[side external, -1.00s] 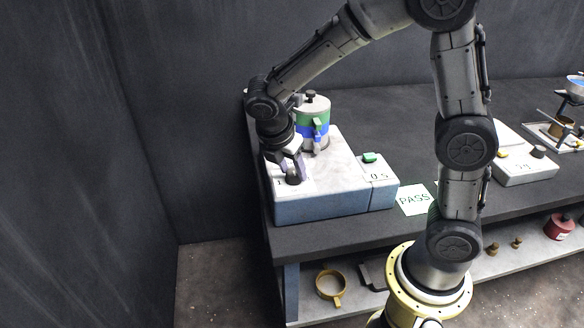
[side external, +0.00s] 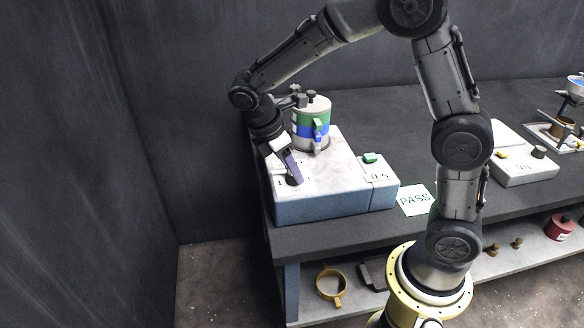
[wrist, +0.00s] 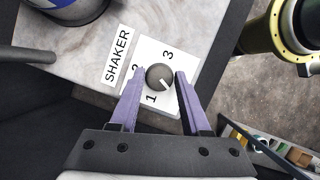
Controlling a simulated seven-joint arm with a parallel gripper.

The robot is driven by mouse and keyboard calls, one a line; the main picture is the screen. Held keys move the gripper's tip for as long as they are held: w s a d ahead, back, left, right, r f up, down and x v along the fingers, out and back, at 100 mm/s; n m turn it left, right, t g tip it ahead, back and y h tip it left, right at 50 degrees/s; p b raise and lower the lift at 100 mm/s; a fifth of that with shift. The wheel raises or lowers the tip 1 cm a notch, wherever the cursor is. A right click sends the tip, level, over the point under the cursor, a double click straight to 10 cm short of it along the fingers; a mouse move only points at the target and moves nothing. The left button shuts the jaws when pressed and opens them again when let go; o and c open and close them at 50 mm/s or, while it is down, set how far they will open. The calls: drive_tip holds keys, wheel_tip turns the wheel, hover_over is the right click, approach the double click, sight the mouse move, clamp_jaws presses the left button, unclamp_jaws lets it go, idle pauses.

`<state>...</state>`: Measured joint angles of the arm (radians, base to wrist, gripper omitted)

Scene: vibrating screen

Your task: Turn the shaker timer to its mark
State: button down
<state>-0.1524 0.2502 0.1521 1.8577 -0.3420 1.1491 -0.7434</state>
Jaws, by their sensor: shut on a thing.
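The shaker timer is a dark round knob (wrist: 159,77) on a white dial plate (wrist: 172,108) beside the SHAKER label (wrist: 117,55). The plate carries the numbers 1, 2 and 3; the 2 is partly hidden by a finger. The knob's short white line points to the lower right in the wrist view, not at a number I can see. My gripper (wrist: 159,74) has its purple fingers on either side of the knob and is shut on it. In the side view my gripper (side external: 291,168) leans over the knob (side external: 294,181).
The shaker body (side external: 325,205) carries a banded green and blue sieve stack (side external: 311,125) right behind my gripper. A small display (side external: 377,177) with a green button (side external: 370,158) stands to its right, near a PASS card (side external: 415,199).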

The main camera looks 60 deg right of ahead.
drive_tip(key=m, duration=0.3)
drive_tip(key=m+g+y, duration=0.1)
drive_tip(key=m, duration=0.1)
drive_tip(key=shift+w+d+m+y, duration=0.1)
drive_tip(key=shift+w+m+y, duration=0.1)
drive_tip(key=shift+m+y, duration=0.15)
drive_tip(key=m+y, duration=0.1)
drive_tip(key=m, duration=0.2)
drive_tip(key=m+g+y, duration=0.1)
drive_tip(key=m, duration=0.2)
drive_tip(key=shift+d, duration=0.15)
drive_tip(key=shift+m, duration=0.35)
drive_tip(key=shift+c, duration=1.9)
unclamp_jaws()
drive_tip(key=shift+r, duration=0.1)
drive_tip(key=v, duration=1.3)
drive_tip(key=shift+w+d+r, duration=0.15)
drive_tip(key=shift+w+r, duration=0.1)
drive_tip(key=shift+r, duration=0.05)
